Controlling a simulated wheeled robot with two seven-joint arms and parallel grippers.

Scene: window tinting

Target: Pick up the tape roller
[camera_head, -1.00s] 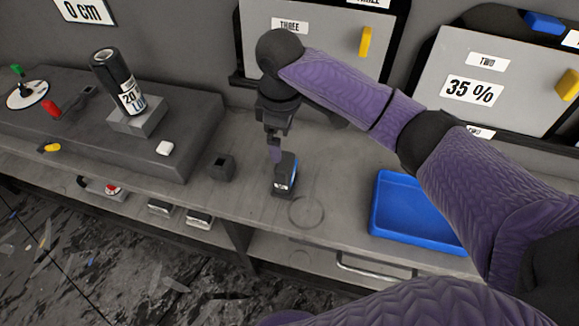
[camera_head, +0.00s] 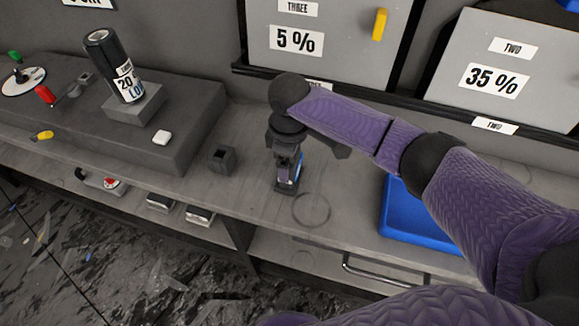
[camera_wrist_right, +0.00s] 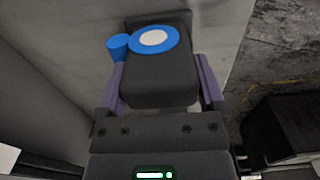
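The tape roller (camera_head: 287,184), dark with a bit of blue, stands on the grey bench top in the head view. In the right wrist view it is a dark block with a blue disc, white at the centre (camera_wrist_right: 153,38), and a small blue knob beside it. My right gripper (camera_head: 288,162) points down over it. In the wrist view the purple fingers of the right gripper (camera_wrist_right: 160,62) are apart, one on each side of the block. Whether they touch it is hard to tell. My left gripper is not in view.
A small dark square holder (camera_head: 221,160) stands left of the roller. A grey raised block carries a spray can (camera_head: 121,75). A blue tray (camera_head: 425,228) lies to the right, partly behind my arm.

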